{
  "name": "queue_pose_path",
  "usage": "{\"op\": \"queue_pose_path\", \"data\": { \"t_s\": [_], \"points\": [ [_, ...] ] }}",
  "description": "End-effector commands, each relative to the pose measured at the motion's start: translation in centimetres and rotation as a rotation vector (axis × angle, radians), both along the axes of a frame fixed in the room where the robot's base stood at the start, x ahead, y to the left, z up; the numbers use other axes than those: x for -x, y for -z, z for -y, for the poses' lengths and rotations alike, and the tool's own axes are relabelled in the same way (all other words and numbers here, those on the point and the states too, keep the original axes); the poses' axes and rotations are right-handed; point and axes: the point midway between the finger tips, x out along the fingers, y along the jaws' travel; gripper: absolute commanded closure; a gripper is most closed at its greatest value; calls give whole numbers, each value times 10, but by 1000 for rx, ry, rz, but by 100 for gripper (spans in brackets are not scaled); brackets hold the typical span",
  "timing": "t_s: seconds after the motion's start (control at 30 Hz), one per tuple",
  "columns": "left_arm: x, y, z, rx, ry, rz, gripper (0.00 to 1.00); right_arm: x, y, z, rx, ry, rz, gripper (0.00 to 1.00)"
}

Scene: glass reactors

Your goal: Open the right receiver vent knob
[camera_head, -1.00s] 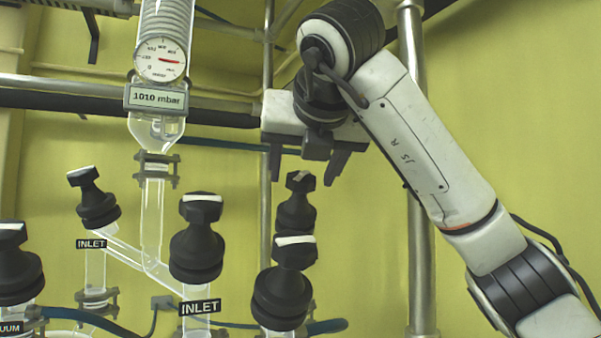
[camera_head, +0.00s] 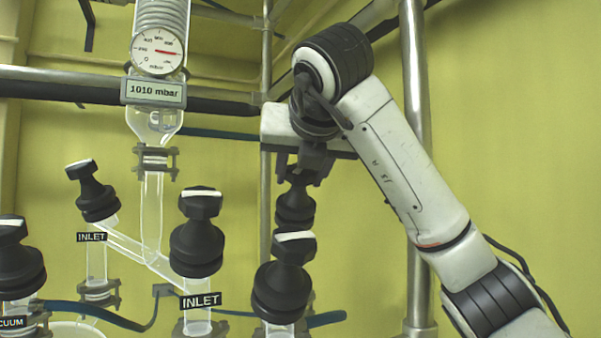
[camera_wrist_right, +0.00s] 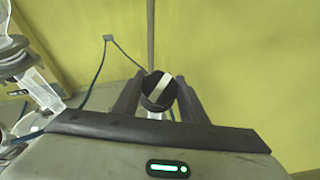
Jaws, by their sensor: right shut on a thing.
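A black vent knob (camera_head: 295,205) stands upright behind a nearer black knob (camera_head: 283,280) at the lower middle of the head view. My right gripper (camera_head: 300,172) has come down over it from above and is shut on its top. In the right wrist view, the black knob (camera_wrist_right: 158,91) with a pale stripe across its top sits between the two fingers of my right gripper (camera_wrist_right: 157,100). The stripe runs diagonally there. The finger contact is partly hidden in the head view. My left gripper does not show.
Other black knobs stand close by on the left, two above INLET labels (camera_head: 200,300) and one above a VACUUM label. Glass tubing and a pressure gauge (camera_head: 157,52) reading 1010 mbar stand left of my right arm. A steel post (camera_head: 415,130) rises behind that arm.

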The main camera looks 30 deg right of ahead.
Motion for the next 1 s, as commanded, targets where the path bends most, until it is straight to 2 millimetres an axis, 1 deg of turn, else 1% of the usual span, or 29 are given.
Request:
{"op": "queue_pose_path", "data": {
  "t_s": [0.17, 0.37, 1.0],
  "points": [
    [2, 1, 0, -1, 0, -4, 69, 0, 0, 0, 8, -13, -1, 84],
    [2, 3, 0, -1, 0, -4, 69, 0, 0, 1, 44, -79, -11, 84],
    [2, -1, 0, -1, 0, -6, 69, 0, -1, -1, 294, -528, -75, 84]
  ]
}}
